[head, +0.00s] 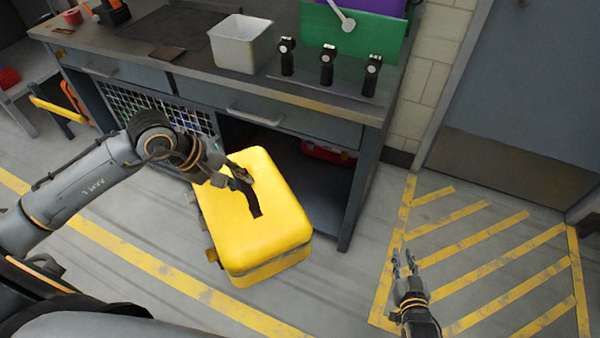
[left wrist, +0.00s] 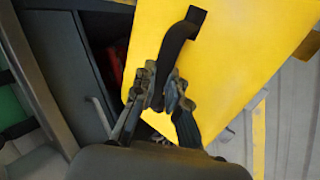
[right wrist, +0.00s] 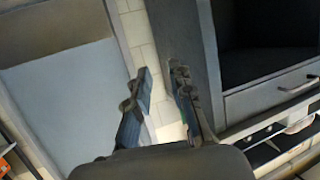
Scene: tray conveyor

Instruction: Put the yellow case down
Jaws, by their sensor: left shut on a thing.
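The yellow case (head: 265,225) is a large box with a black handle on its top face, seen in the middle of the head view in front of the workbench. My left gripper (head: 230,178) is shut on the case's black handle. In the left wrist view the fingers (left wrist: 165,95) close around the handle's near end, with the yellow top (left wrist: 235,70) behind. I cannot tell whether the case's underside touches the floor. My right gripper (head: 404,262) is apart from the case at the lower right, fingers spread and empty; they also show open in the right wrist view (right wrist: 160,80).
The workbench (head: 300,92) carries a white bin (head: 241,44) and three black torches (head: 327,64). A red box (head: 328,152) is in its open lower bay. The floor with yellow hatching (head: 480,250) at right is clear. A grey-blue door (head: 535,90) is behind it.

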